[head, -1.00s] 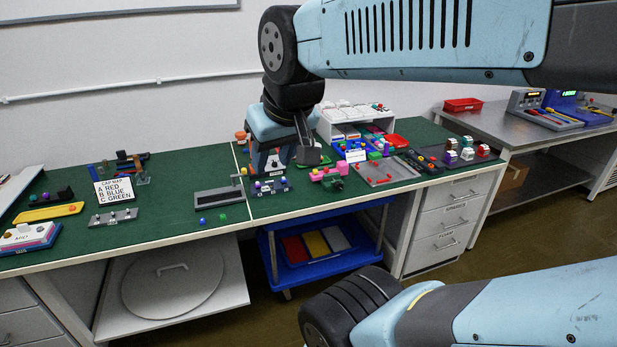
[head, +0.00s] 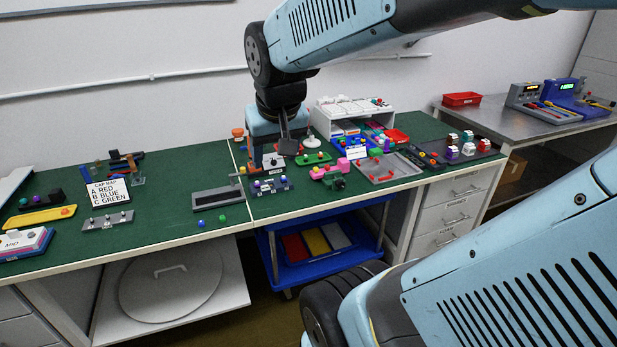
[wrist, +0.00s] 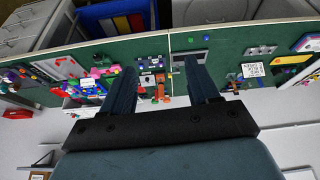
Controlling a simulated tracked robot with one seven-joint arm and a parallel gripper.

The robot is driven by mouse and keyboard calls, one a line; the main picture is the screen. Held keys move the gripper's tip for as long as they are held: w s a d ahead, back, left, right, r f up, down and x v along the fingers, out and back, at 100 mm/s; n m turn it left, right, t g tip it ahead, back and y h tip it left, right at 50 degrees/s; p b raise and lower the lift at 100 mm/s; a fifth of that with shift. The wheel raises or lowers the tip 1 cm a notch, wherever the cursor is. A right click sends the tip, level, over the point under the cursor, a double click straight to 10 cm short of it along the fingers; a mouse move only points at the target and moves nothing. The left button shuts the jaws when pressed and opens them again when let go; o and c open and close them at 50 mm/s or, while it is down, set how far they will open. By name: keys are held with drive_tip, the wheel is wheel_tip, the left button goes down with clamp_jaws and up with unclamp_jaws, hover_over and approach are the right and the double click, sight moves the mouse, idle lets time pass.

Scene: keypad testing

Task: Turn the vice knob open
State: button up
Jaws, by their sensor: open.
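My gripper (head: 272,154) hangs over the back middle of the green bench with its two dark fingers apart. It is empty. In the wrist view the fingers (wrist: 160,86) stand wide apart, with small bench items showing beyond them. An orange piece (head: 238,133) stands at the back by the seam; it also shows between the fingers in the wrist view (wrist: 160,92).
A purple-studded block (head: 270,185) and a grey fixture (head: 216,199) lie near my gripper. A white shelf unit (head: 350,110) stands behind to the right. A cap map sign (head: 108,192) is at left. Bare green top (head: 160,215) shows left of the grey fixture.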

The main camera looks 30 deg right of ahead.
drive_tip(key=w+d+f+m+g, duration=0.2)
drive_tip(key=w+d+f+m, duration=0.3)
drive_tip(key=f, duration=0.4)
drive_tip(key=n+t+h, duration=0.3)
drive_tip(key=n+t, duration=1.2)
drive_tip(key=n, duration=2.1)
approach(342, 185)
drive_tip(key=shift+x, duration=4.35)
